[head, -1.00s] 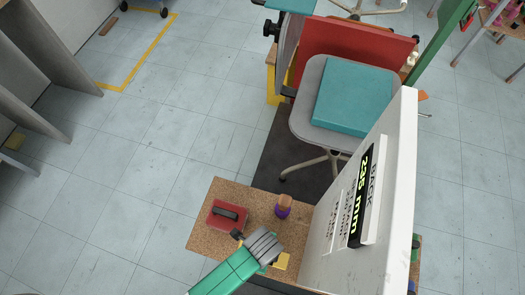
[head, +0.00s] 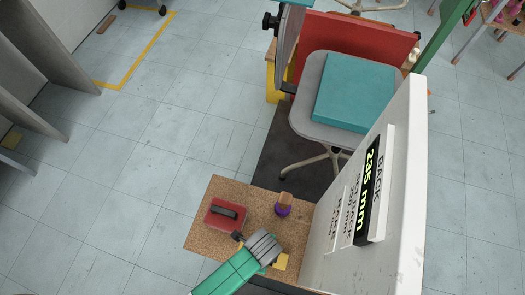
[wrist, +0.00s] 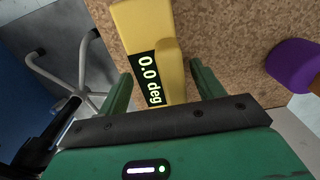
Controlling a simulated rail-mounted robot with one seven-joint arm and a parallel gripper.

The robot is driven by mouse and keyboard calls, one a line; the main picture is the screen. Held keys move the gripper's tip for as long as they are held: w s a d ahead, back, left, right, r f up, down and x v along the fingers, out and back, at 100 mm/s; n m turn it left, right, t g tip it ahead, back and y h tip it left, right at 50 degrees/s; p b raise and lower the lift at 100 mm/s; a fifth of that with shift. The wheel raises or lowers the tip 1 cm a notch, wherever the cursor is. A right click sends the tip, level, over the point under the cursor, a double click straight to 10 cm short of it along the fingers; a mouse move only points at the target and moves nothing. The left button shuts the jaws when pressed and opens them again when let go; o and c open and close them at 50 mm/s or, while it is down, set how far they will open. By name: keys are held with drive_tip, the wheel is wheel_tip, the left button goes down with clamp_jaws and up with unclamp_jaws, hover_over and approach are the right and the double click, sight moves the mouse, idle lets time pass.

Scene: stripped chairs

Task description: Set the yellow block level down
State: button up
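The yellow block level (wrist: 170,45) lies over the cork-topped surface in the wrist view, with a dark display reading 0.0 deg. In the head view a small part of the yellow level (head: 281,262) shows beside my gripper (head: 268,258), which hides the rest. In the wrist view the green fingers of my gripper (wrist: 161,75) stand on either side of the level, with narrow gaps visible. My gripper looks open. I cannot tell whether the level's underside fully touches the cork top (head: 215,240).
A red block with a black handle (head: 225,215) and a purple-based wooden knob (head: 283,207) stand on the cork. A white panel with a 235 mm display (head: 400,190) rises close on the right. A grey chair with a teal pad (head: 353,92) stands behind.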

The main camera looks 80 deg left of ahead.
wheel_tip(320, 180, up, 12)
drive_tip(key=p, duration=0.5)
drive_tip(key=shift+r+p, duration=0.15)
drive_tip(key=shift+p, duration=0.2)
